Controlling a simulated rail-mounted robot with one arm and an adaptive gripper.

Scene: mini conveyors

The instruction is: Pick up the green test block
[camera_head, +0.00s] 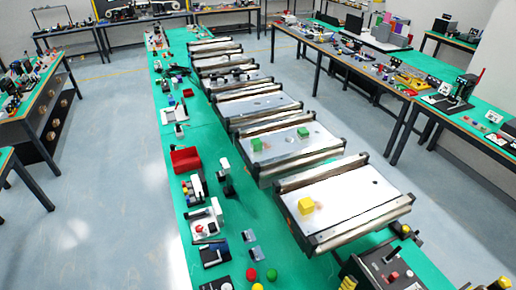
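Two green blocks sit on the second-nearest mini conveyor (279,145). One green block (256,145) is near its left end, and the other green block (303,132) is near its right half. I cannot tell which is the test block. Both stand clear of each other, with bare belt between them. My gripper is not in view, and nothing is seen touching either block.
A yellow block (305,204) sits on the nearest conveyor (345,204). A red bin (185,160) and small devices line the green table's left side. A dark control box (385,272) stands at the front right. Open floor (100,190) lies left.

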